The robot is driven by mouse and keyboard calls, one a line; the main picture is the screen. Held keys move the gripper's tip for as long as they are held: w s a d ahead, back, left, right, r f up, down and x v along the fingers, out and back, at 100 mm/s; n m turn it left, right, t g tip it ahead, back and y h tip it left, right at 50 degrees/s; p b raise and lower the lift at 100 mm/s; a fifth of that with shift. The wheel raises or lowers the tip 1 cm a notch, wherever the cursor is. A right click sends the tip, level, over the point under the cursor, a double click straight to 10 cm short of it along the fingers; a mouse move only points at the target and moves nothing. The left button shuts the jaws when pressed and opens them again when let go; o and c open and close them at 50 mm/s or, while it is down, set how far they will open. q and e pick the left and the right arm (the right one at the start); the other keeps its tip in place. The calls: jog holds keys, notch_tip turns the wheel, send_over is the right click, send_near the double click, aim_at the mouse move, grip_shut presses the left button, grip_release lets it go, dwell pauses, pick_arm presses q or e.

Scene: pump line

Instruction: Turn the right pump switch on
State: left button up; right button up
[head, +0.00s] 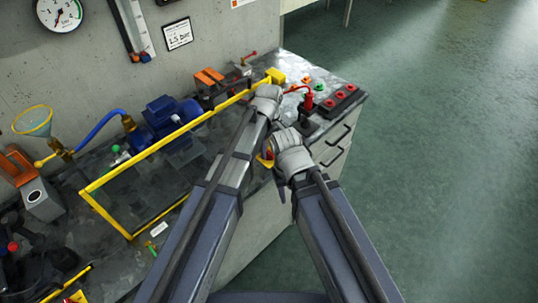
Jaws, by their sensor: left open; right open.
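At the right end of the bench is a group of controls. A dark panel with several red round knobs (340,96) lies near the bench corner. A red handle-like part (308,101) stands on a dark base left of it, with green and orange knobs (305,82) behind. I cannot tell which of these is the right pump switch. My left gripper (268,93) is open, left of the red part and apart from the knob panel. My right gripper (286,141) is open, lower, near the bench's front edge. The fingertips of both are largely hidden by their own bodies.
A yellow rail frame (150,151) runs along the bench before a blue motor pump (164,113). A funnel (33,121) and a blue hose (98,127) stand at left. Drawers (334,147) are below the controls. The green floor (440,130) at right is clear.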

pick_arm(q)
jog(key=shift+f, duration=0.2)
grip_shut()
dwell(0.3)
